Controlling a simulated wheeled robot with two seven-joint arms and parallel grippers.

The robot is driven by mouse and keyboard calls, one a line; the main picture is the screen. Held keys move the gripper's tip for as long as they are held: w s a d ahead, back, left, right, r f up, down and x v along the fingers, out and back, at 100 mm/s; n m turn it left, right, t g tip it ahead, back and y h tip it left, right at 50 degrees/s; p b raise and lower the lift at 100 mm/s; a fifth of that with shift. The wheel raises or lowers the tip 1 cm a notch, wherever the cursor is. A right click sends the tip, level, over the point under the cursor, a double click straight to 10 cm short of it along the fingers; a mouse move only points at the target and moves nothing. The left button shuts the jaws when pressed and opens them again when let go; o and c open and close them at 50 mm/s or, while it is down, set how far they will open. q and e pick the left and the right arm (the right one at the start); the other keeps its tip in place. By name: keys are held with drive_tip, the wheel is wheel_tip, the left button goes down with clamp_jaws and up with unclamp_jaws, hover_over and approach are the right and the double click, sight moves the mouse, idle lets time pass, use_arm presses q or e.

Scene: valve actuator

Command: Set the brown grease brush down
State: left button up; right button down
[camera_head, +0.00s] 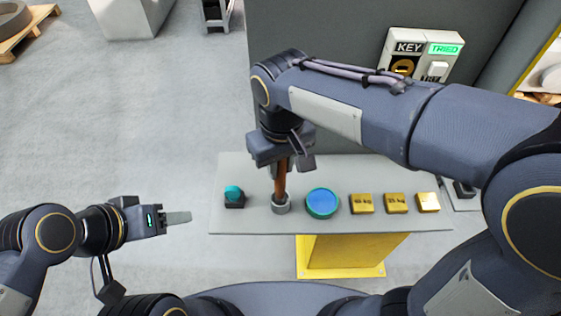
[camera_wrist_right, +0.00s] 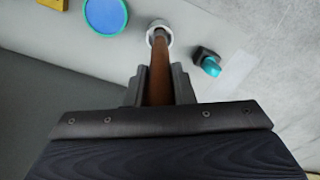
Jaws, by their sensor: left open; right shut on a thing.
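The brown grease brush (camera_head: 280,184) stands about upright, its lower end at a small grey ring-shaped holder (camera_head: 281,206) on the grey shelf (camera_head: 330,221). I cannot tell how deep it sits in the holder. My right gripper (camera_head: 282,160) is shut on the brush's upper part. In the right wrist view the brown shaft (camera_wrist_right: 159,75) runs between the fingers of my right gripper (camera_wrist_right: 159,85) to the pale ring (camera_wrist_right: 158,27). My left gripper (camera_head: 178,218) is open and empty, left of the shelf and apart from it.
On the shelf, a teal-topped black button (camera_head: 234,196) stands left of the holder. A round blue dish (camera_head: 321,202) and several gold blocks (camera_head: 362,204) stand to its right. A sign panel reading KEY and TRIED (camera_head: 424,52) is behind.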

drive_tip(key=c, duration=1.2)
unclamp_jaws()
drive_tip(key=shift+c, duration=0.2)
drive_tip(key=r, duration=1.2)
drive_tip(key=shift+s+d, duration=0.1)
drive_tip(key=shift+s, duration=0.1)
drive_tip(key=s+d+f+m+y, duration=0.2)
drive_tip(key=d+f+m+y, duration=0.15)
drive_tip(key=d, duration=0.95)
drive_tip(key=s+d+f+m+t, duration=0.3)
drive_tip(key=s+d+f+t, duration=0.2)
drive_tip(key=s+d+f, duration=0.2)
wheel_tip(320, 180, down, 2)
drive_tip(key=shift+s+d+m, duration=0.15)
drive_tip(key=shift+s+m, duration=0.2)
drive_tip(key=shift+s, duration=0.75)
